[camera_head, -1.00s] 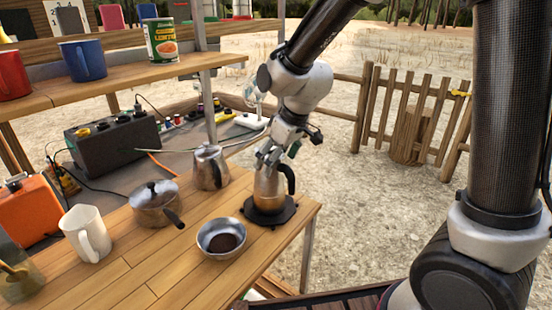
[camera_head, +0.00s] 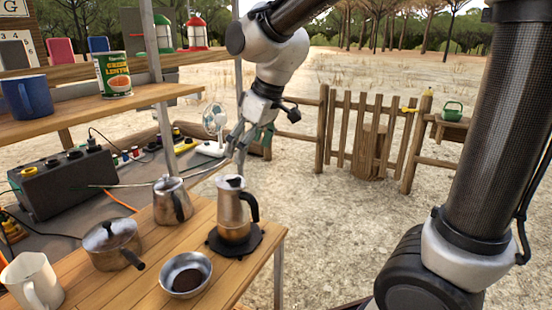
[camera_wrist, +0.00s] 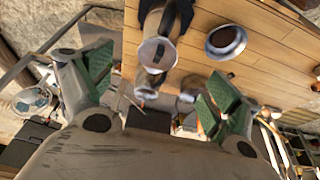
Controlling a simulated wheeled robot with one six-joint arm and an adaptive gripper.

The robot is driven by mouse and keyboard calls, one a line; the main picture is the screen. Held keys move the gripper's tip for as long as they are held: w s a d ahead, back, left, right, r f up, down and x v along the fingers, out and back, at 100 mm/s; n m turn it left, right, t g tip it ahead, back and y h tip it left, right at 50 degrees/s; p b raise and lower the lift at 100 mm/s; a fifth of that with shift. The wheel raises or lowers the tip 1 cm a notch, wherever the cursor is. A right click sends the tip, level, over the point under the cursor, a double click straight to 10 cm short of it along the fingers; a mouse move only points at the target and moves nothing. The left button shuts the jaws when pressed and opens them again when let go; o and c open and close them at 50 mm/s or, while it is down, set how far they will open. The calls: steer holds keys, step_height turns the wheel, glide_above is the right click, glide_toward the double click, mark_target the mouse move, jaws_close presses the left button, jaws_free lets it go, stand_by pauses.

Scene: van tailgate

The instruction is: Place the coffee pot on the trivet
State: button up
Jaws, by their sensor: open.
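The coffee pot (camera_head: 235,212), a metal moka-style pot with a black handle, stands upright on the round black trivet (camera_head: 222,246) near the right end of the wooden table. In the wrist view the coffee pot (camera_wrist: 157,50) is seen from above, beyond the fingers. My gripper (camera_head: 243,142) is open and empty, above and behind the pot and apart from it. Its green-padded fingers are spread wide in the wrist view (camera_wrist: 155,92).
A second metal pot (camera_head: 172,202), a lidded saucepan (camera_head: 112,245), a bowl of dark grounds (camera_head: 185,276) and a white mug (camera_head: 32,284) stand on the table. A shelf (camera_head: 110,107) with a can (camera_head: 113,75) is at left. A fan (camera_head: 213,122) stands behind.

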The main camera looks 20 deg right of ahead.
steer(key=s+d+m+h, duration=0.1)
steer(key=s+d+m, duration=0.3)
steer(key=s+d, duration=0.5)
steer(key=s+d+m+t+h, duration=0.1)
steer(key=s+d+m, duration=0.4)
steer(key=s+d, duration=0.5)
steer(key=d+h, duration=0.1)
steer(key=d, duration=0.4)
steer(key=shift+d+r, duration=0.15)
steer(key=shift+r, duration=0.15)
